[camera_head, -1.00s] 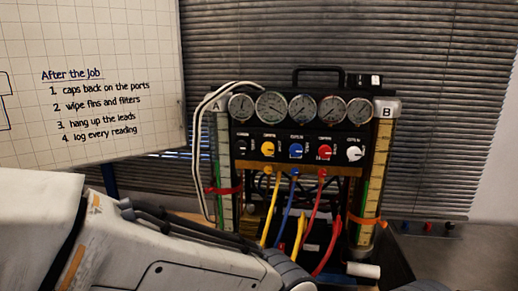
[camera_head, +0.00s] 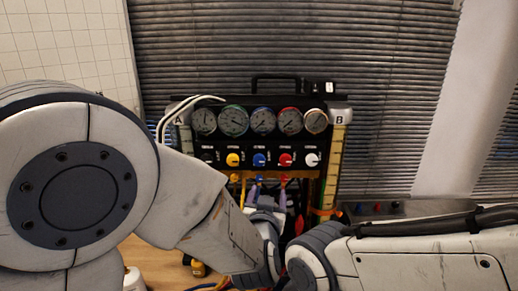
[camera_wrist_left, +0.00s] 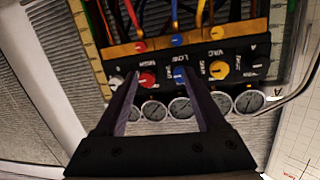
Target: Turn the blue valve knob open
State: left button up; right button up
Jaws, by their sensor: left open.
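The blue valve knob (camera_head: 259,160) sits in the knob row below the gauges, between the yellow knob (camera_head: 233,159) and the red knob (camera_head: 285,159). My left gripper (camera_head: 268,187) is in front of the panel, just below the blue knob in the head view. In the left wrist view the panel is upside down, and my left gripper (camera_wrist_left: 159,73) has its jaws apart with nothing between them. The blue knob (camera_wrist_left: 180,74) shows there by the right fingertip, partly hidden; the red knob (camera_wrist_left: 147,79) is near the left fingertip. No contact is visible. My right gripper is not visible.
Gauges (camera_head: 262,120) line the panel above the knobs. A white knob (camera_head: 311,160) is at the row's right end. Coloured hoses hang below, partly hidden by my arm. White hoses (camera_head: 176,112) loop at the upper left, and tube B (camera_head: 333,165) stands at right.

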aim_at(259, 162)
pick_arm(q)
jog(key=w+r+p, duration=0.1)
jog(key=w, duration=0.2)
jog(key=w+a+r+t+y+p, duration=0.1)
jog(key=w+p, duration=0.1)
jog(key=w, duration=0.2)
jog(key=w+a+r+t+y+p, duration=0.1)
jog(key=w, duration=0.2)
jog(key=shift+w+r+n, duration=0.15)
jog(key=shift+r+n, duration=0.05)
jog(key=shift+n, duration=0.2)
jog(key=shift+w+f+p, duration=0.15)
jog(key=shift+w+p, duration=0.2)
jog(key=shift+w, duration=0.2)
grip_shut()
